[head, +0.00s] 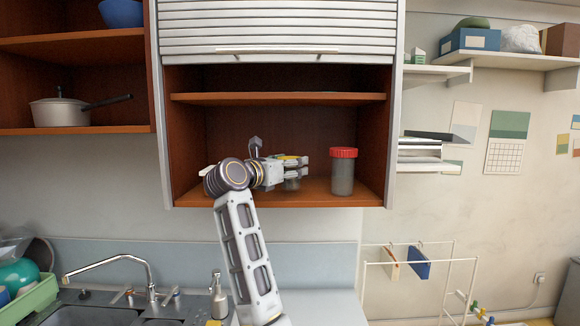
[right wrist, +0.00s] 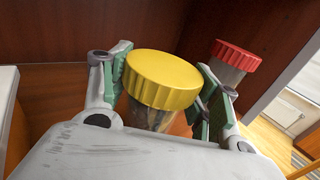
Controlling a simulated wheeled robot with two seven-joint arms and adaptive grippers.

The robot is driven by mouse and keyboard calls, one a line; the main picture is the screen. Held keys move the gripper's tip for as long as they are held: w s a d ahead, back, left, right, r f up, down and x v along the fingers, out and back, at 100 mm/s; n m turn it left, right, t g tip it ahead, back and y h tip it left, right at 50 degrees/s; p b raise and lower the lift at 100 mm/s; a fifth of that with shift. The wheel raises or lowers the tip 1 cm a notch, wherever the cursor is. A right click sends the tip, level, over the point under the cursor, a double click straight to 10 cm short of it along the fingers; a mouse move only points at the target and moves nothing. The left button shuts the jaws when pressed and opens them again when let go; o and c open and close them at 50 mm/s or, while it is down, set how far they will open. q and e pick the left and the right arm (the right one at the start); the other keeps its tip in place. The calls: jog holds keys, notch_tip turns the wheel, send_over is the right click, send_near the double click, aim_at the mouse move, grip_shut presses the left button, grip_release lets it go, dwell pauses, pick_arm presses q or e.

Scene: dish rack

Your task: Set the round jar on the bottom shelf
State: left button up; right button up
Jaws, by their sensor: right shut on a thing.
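The round jar has a yellow ribbed lid and a clear body; in the right wrist view the jar (right wrist: 163,80) sits upright between the fingers of my right gripper (right wrist: 160,95). In the head view the jar (head: 292,184) is mostly hidden by my right gripper (head: 293,168), which is shut on it. They are inside the open cabinet, just over the bottom shelf (head: 300,198); I cannot tell whether the jar's base touches it. My left gripper is not in view.
A red-lidded jar (head: 343,172) stands on the bottom shelf, right of my gripper; it also shows in the right wrist view (right wrist: 233,60). The upper shelf (head: 280,98) is empty above. A half-raised roller shutter (head: 280,30) and side wall (head: 391,130) bound the opening.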

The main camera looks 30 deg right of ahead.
jog(key=shift+f, duration=0.15)
jog(key=shift+f+b, duration=0.5)
jog(key=shift+f, duration=0.3)
dwell(0.6)
jog(key=o, duration=1.3)
jog(key=shift+r, duration=5)
grip_shut()
